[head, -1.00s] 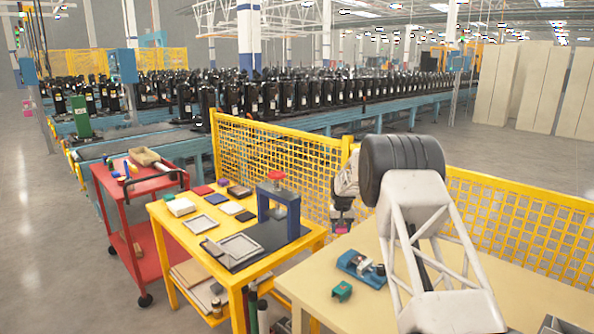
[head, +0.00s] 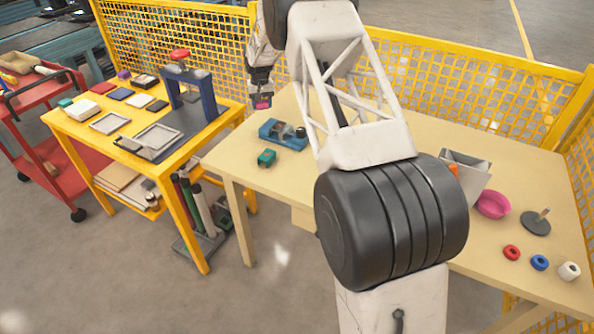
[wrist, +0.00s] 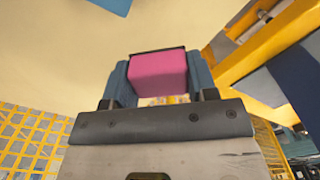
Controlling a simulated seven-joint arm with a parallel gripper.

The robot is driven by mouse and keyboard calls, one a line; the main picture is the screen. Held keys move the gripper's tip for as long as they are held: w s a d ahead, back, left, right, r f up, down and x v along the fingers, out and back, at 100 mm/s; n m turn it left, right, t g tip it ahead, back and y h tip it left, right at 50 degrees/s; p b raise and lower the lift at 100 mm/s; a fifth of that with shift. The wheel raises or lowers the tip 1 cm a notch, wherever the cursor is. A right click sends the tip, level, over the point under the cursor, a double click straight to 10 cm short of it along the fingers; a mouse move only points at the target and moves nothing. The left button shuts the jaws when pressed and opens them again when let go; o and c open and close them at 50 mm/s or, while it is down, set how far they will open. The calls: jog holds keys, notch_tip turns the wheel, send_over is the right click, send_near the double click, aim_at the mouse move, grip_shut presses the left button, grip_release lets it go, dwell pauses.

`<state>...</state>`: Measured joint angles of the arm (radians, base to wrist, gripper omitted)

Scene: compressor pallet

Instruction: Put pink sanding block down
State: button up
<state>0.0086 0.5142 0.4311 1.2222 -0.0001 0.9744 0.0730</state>
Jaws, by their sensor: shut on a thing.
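The pink sanding block (head: 263,103) is held in my gripper (head: 261,96), in the upper middle of the head view. It hangs just beyond the back-left part of the beige table, behind the blue tool. In the wrist view, the pink block (wrist: 160,74) sits between the two blue-grey fingers of my gripper (wrist: 161,80), which are shut on it. A dark layer shows along the block's top edge. I cannot tell its exact height above the surfaces.
The yellow workbench (head: 75,127) at left holds trays, blocks and a press (head: 190,90). Yellow mesh fencing (head: 215,42) runs behind.

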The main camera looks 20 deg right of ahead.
jog(key=s+d+m, duration=0.1)
jog(key=s, duration=0.6)
jog(key=s+d+m, duration=0.1)
jog(key=s, duration=0.7)
jog(key=s+r+m, duration=0.1)
jog(key=s+m, duration=0.1)
jog(key=s, duration=0.6)
jog(key=shift+s+d, duration=0.15)
jog(key=shift+d, duration=0.25)
jog(key=s+f+m, duration=0.2)
jog(key=s+m, duration=0.2)
jog(key=s, duration=2.2)
jog(key=shift+d, duration=0.3)
jog(key=shift+w+f, duration=0.1)
jog(key=shift+w, duration=0.1)
send_over(298, 172)
jog(key=s, duration=0.2)
jog(key=shift+w+f, duration=0.1)
jog(key=shift+f, duration=0.55)
jog(key=shift+w, duration=0.15)
jog(key=shift+w, duration=0.65)
jog(key=shift+w+f, duration=0.1)
jog(key=shift+f, duration=1.55)
jog(key=shift+f, duration=0.65)
